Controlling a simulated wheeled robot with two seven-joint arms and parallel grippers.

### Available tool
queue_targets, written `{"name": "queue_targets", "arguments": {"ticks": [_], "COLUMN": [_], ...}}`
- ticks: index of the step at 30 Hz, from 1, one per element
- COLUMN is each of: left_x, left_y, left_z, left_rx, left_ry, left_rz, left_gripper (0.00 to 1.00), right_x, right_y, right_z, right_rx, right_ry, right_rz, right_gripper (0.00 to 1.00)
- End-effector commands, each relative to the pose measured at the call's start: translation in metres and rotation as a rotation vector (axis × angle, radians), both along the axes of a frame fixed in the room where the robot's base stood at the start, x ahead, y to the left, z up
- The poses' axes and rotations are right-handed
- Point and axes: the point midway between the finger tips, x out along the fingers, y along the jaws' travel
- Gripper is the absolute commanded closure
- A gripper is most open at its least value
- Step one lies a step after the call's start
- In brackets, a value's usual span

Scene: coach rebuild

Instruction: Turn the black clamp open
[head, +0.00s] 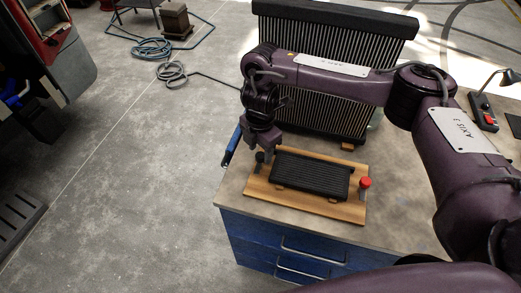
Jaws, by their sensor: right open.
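The black clamp (260,157) is a small dark knob at the left end of a wooden board (320,207) on the workbench. My right gripper (260,147) points down directly over the black clamp, its fingers at or just above the knob; I cannot tell whether they touch it. The right gripper is open. It partly hides the clamp, so the clamp's turn position is not clear. My left gripper is not in view.
A black ribbed block (312,174) lies on the board, with a red knob (365,182) at its right end. A large ribbed panel (320,85) stands behind. A blue-handled tool (232,145) lies at the bench's left edge. Blue drawers (265,240) are below.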

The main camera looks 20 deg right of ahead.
Motion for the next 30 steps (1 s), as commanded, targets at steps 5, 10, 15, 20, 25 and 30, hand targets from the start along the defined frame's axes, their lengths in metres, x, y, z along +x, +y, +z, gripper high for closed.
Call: {"name": "queue_targets", "arguments": {"ticks": [5,10,15,20,25,30], "left_x": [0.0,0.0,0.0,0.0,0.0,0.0], "left_y": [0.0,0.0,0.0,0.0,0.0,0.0], "left_z": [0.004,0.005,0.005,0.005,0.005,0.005], "left_rx": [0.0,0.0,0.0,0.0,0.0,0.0], "left_ry": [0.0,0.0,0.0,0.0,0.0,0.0], "left_rz": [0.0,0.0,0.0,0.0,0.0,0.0], "left_gripper": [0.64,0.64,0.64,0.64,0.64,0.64], "right_x": [0.002,0.001,0.001,0.0,0.0,0.0], "right_y": [-0.001,-0.001,-0.001,-0.001,-0.001,-0.001], "right_z": [0.033,0.055,0.065,0.066,0.066,0.066], "right_rx": [-0.002,-0.002,-0.002,-0.002,-0.001,-0.001], "right_ry": [-0.007,-0.003,-0.001,0.0,0.0,0.0], "right_rz": [0.002,0.0,-0.002,-0.002,-0.002,-0.002], "right_gripper": [0.51,0.51,0.51,0.51,0.51,0.51]}}
